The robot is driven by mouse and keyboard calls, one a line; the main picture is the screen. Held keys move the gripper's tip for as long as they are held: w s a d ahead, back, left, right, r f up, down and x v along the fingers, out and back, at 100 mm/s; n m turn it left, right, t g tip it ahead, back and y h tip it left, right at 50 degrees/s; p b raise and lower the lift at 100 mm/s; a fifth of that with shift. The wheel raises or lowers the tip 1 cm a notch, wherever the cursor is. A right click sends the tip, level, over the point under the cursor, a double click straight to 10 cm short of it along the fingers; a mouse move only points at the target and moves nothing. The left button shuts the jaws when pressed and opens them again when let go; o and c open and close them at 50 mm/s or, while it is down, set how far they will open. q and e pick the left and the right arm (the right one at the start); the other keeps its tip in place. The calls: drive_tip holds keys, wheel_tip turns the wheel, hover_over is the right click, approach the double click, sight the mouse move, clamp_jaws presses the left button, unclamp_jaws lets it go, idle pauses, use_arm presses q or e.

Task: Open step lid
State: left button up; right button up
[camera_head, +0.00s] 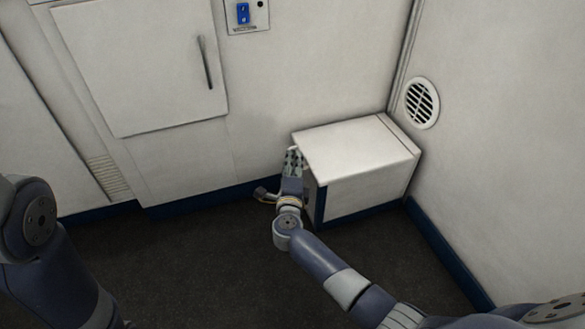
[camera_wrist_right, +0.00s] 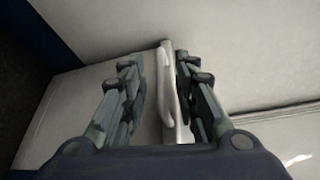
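The step (camera_head: 367,183) is a white box in the corner, with its lid (camera_head: 353,145) lying flat and closed on top. A firm grip cannot be made out. My left gripper is out of view.
A round vent (camera_head: 421,103) is on the right wall. The dark floor (camera_head: 200,265) is clear left of the step.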

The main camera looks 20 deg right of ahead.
drive_tip(key=shift+w+d, duration=0.15)
drive_tip(key=shift+w, duration=0.15)
clamp_jaws()
drive_tip(key=shift+r, duration=0.1)
